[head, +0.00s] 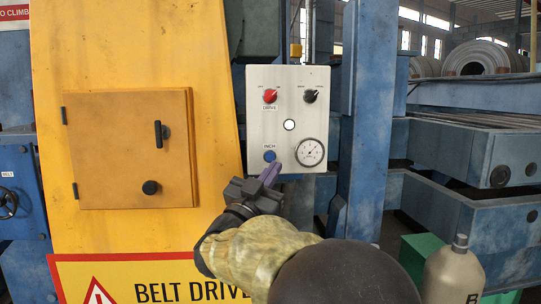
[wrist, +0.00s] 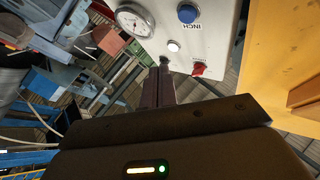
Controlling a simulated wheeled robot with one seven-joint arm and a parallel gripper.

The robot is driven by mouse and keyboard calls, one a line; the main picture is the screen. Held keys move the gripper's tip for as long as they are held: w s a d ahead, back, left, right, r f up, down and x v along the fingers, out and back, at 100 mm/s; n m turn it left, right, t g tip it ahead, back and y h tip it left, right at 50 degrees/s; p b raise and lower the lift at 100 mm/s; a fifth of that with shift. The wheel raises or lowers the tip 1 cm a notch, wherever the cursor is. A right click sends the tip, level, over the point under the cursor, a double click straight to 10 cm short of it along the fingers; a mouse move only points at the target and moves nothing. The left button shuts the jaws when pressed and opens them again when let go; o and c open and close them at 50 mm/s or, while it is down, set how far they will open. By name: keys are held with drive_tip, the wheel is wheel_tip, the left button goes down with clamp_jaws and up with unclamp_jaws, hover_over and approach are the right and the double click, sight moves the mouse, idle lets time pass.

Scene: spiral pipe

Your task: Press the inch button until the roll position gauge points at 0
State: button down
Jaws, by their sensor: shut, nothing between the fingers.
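The blue inch button (head: 269,156) is at the lower left of a pale control panel (head: 258,112), above my gripper in the head view. It also shows in the wrist view (wrist: 187,13), near the top edge. The round white roll position gauge (head: 310,152) is to its right; it also shows in the wrist view (wrist: 135,21). Its needle is too small to read surely. My gripper (head: 271,170) is shut and empty, its fingertips just below and right of the button. In the wrist view the shut fingers (wrist: 166,64) appear apart from the button.
The panel also carries a red drive switch (head: 270,96), a black switch (head: 310,96) and a white round lamp or button (head: 289,125). A yellow machine cover with a box door (head: 130,150) stands left. A blue post (head: 365,120) stands right of the panel.

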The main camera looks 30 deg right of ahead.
sight(270, 157)
drive_tip(key=w, duration=0.2)
drive_tip(key=w+d, duration=0.1)
drive_tip(key=w+d+p, duration=0.1)
drive_tip(key=w, duration=0.1)
drive_tip(key=shift+w, duration=0.3)
drive_tip(key=shift+w, duration=0.15)
idle(1.7)
drive_tip(key=shift+w+d, duration=0.15)
drive_tip(key=shift+w, duration=0.1)
drive_tip(key=shift+w+d, duration=0.1)
drive_tip(key=shift+w, duration=0.25)
idle(0.8)
drive_tip(key=shift+s, duration=0.1)
drive_tip(key=shift+s+a+b, duration=0.25)
drive_tip(key=shift+s+b, duration=0.4)
drive_tip(key=shift+b, duration=0.05)
